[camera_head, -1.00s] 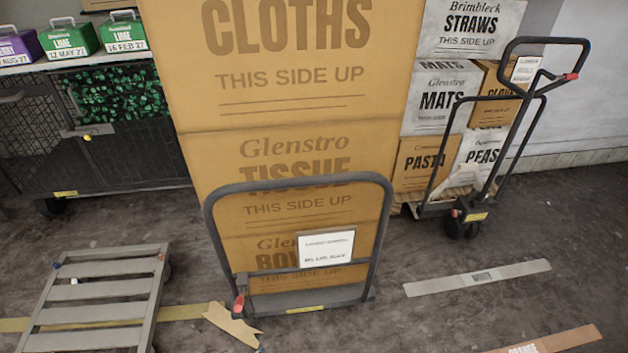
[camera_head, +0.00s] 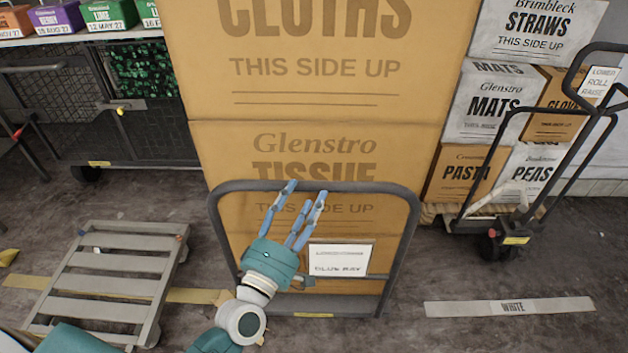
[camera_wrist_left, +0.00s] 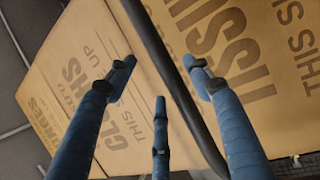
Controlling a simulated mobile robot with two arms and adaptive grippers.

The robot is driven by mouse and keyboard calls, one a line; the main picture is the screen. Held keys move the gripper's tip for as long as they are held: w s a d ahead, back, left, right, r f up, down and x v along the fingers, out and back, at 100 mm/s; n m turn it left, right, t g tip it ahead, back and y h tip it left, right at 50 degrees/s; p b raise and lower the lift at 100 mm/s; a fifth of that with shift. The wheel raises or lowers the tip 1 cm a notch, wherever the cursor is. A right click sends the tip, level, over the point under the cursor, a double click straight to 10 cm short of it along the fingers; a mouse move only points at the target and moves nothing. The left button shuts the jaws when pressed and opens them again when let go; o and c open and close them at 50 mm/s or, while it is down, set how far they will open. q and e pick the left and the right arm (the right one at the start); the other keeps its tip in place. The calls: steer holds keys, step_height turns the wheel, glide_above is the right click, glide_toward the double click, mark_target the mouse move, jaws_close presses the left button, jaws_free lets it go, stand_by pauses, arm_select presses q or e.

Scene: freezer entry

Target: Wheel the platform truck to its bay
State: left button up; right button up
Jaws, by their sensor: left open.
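The platform truck (camera_head: 411,230) stands ahead of me, its grey tube handle facing me. A tall stack of brown cartons (camera_head: 310,140) is loaded on it, marked CLOTHS and TISSUE. A white card on the handle reads BLUE BAY (camera_head: 338,259). My left gripper (camera_head: 298,205) is open, in front of the handle's top bar, fingers pointing up. In the left wrist view the dark bar (camera_wrist_left: 172,80) crosses between the spread fingers (camera_wrist_left: 160,85); I cannot tell whether they touch it. My right gripper is not in view.
A loaded pallet truck (camera_head: 515,240) is at the right. A mesh cage (camera_head: 90,120) stands at the back left.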

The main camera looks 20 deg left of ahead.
mark_target(311, 189)
arm_select(q)
steer(key=x, duration=0.4)
steer(key=shift+p, duration=0.35)
steer(key=shift+w+d, duration=0.1)
steer(key=shift+w, duration=0.3)
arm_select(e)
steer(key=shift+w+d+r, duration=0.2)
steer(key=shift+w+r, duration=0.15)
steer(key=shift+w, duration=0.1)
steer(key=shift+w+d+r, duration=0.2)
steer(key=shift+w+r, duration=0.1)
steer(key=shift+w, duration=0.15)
arm_select(q)
steer(key=shift+c, duration=0.2)
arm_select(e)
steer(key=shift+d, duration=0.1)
arm_select(q)
jaws_close()
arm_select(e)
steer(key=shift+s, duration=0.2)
